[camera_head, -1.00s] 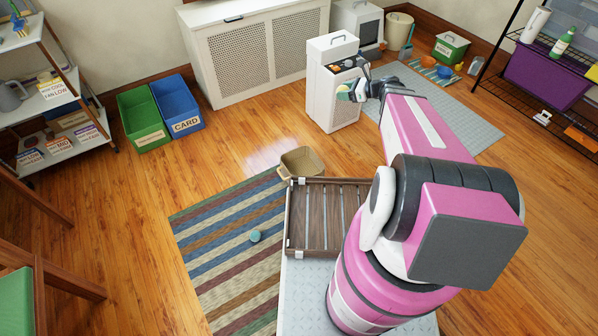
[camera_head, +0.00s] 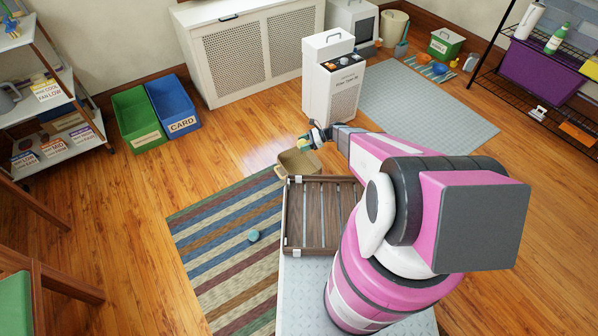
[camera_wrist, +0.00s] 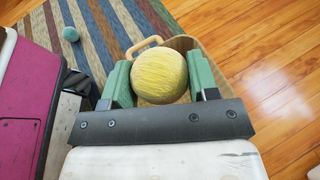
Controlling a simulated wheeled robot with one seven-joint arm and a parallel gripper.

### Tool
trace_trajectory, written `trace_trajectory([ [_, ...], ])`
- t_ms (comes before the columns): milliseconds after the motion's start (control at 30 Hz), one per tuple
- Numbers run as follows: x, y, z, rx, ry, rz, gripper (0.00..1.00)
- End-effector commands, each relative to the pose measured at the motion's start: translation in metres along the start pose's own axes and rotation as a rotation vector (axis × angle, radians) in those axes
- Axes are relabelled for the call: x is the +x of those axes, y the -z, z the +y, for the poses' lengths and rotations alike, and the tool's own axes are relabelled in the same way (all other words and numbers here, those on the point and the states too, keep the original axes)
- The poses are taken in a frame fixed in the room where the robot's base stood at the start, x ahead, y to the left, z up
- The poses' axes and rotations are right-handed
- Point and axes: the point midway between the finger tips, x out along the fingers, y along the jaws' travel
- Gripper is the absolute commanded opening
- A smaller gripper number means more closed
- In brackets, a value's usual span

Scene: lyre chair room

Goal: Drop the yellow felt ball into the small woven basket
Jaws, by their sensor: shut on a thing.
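The yellow felt ball (camera_wrist: 159,74) is held between the two green fingers of my gripper (camera_wrist: 160,84) in the wrist view. In the head view my gripper (camera_head: 309,141) is small, at the end of my outstretched arm, just above and to the right of the small woven basket (camera_head: 293,164). The tan basket with a loop handle also shows behind the ball in the wrist view (camera_wrist: 182,44); the ball hides much of it. The ball is raised above the floor, over or close to the basket; the exact offset cannot be told.
A slatted wooden tray (camera_head: 320,243) lies beside the basket, in front of it. A teal ball (camera_head: 253,236) rests on the striped rug (camera_head: 215,255). A white cabinet unit (camera_head: 318,98) stands behind my gripper. Bare wooden floor lies left of the basket.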

Motion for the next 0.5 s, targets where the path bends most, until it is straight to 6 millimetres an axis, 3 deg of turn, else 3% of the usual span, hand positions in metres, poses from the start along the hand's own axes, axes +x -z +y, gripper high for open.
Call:
trace_trajectory([
  [500, 0.017, 0.041, -0.001, 0.001, 0.001, 0.001, 0.32],
])
